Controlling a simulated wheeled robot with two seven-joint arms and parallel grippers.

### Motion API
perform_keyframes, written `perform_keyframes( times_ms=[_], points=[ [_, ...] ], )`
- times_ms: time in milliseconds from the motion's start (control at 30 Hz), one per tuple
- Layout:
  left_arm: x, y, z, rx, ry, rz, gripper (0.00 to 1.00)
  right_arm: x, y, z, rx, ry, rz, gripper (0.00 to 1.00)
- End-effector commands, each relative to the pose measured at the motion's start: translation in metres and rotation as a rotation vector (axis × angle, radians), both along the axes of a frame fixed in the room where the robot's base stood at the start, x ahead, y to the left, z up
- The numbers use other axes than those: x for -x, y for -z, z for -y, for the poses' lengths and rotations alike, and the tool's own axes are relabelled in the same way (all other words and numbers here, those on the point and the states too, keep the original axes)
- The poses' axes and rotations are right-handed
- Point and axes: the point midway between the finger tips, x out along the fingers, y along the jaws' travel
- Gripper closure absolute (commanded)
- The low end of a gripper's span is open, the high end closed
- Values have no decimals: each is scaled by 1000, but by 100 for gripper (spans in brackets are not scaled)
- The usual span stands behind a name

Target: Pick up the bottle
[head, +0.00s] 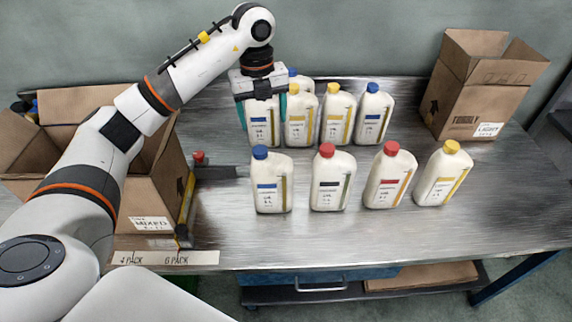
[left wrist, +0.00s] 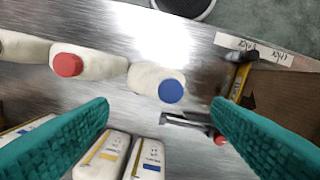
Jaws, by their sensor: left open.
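Several white bottles stand upright on the metal table in two rows. The back row has a blue-labelled bottle (head: 262,130), yellow-labelled ones (head: 300,125) (head: 337,122) and a blue-capped one (head: 371,120). The front row has a blue-capped bottle (head: 271,185), two red-capped ones (head: 329,185) (head: 389,182) and a yellow-capped one (head: 441,180). My left gripper (head: 262,115) is open above the back-left bottle, its teal fingers at either side, hiding its top. In the left wrist view that blue-labelled bottle (left wrist: 147,160) shows low between the fingers; contact is unclear. My right gripper is not visible.
An open cardboard box marked MIXED (head: 150,200) stands at the left, with a pack label strip (head: 165,258) in front. Another open box (head: 475,90) stands at the back right. The table front (head: 330,240) and right side are clear.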

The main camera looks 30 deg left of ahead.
Motion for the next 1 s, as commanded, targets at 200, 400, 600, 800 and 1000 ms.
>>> perform_keyframes(
  times_ms=[200, 400, 600, 800, 1000],
  points=[
    [4, 9, -9, -51, -25, -4, 27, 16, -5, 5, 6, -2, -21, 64],
    [4, 42, -9, -48, -25, -3, 27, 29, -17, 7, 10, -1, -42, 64],
    [3, 60, -9, -46, -24, 1, 27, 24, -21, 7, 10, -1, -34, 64],
    [6, 82, -7, -45, -25, -5, 27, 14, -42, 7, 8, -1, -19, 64],
    [6, 108, -6, -45, -24, -1, 27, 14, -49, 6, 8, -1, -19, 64]
  ],
)
